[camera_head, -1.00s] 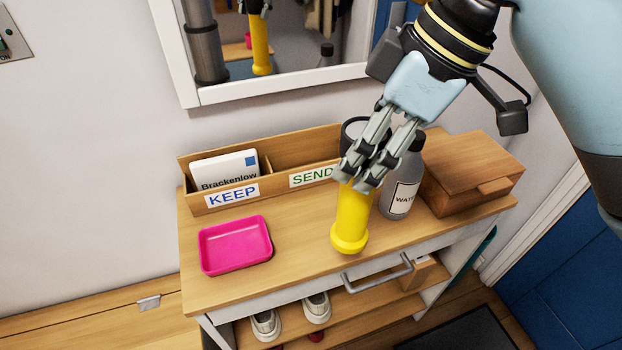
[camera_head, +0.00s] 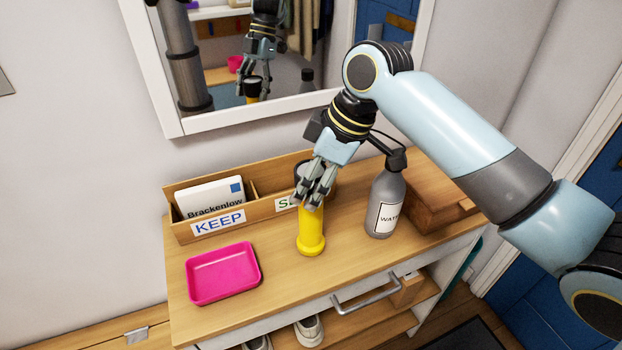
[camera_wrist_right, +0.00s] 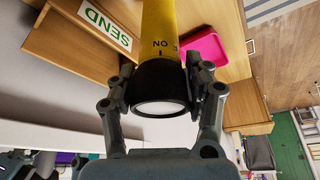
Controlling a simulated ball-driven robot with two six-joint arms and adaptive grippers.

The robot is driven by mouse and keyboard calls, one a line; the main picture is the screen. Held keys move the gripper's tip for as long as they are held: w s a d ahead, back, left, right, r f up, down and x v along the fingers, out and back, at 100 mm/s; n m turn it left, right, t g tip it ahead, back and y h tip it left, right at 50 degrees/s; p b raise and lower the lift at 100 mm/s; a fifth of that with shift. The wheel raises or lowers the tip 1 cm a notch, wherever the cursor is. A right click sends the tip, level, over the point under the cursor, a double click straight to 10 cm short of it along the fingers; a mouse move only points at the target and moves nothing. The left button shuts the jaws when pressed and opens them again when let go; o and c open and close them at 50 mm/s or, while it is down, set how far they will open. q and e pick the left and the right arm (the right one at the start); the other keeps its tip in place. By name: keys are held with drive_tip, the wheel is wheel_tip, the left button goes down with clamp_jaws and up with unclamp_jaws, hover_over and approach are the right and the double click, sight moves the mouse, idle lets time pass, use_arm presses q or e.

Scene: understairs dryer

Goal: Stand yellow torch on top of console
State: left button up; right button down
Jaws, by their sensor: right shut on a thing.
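The yellow torch (camera_head: 311,232) is upright over the console (camera_head: 300,283), its flared yellow base down and its black head up. Its base appears to rest on the wooden top, between the pink tray and the water bottle. My right gripper (camera_head: 313,203) is shut on the torch from above and hides part of its upper body. In the right wrist view, the fingers are on both sides of the torch's black head (camera_wrist_right: 160,80), with the pale lens facing the camera. My left gripper is not in view.
A pink tray (camera_head: 222,272) lies left of the torch. A grey water bottle (camera_head: 385,203) and a wooden box (camera_head: 432,196) stand to the right. A letter rack marked KEEP (camera_head: 218,222) runs along the back, below a wall mirror. Bare top lies in front of the torch.

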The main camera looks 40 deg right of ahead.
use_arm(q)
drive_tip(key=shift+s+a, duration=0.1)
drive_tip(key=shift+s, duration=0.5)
use_arm(e)
drive_tip(key=shift+f, duration=0.15)
drive_tip(key=c, duration=0.5)
unclamp_jaws()
drive_tip(key=shift+c, duration=0.2)
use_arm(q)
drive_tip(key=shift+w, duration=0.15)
use_arm(e)
drive_tip(key=shift+s+d+r, duration=0.1)
drive_tip(key=shift+r, duration=0.45)
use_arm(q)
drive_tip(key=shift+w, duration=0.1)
use_arm(e)
drive_tip(key=v, duration=1.1)
drive_tip(key=shift+s, duration=0.15)
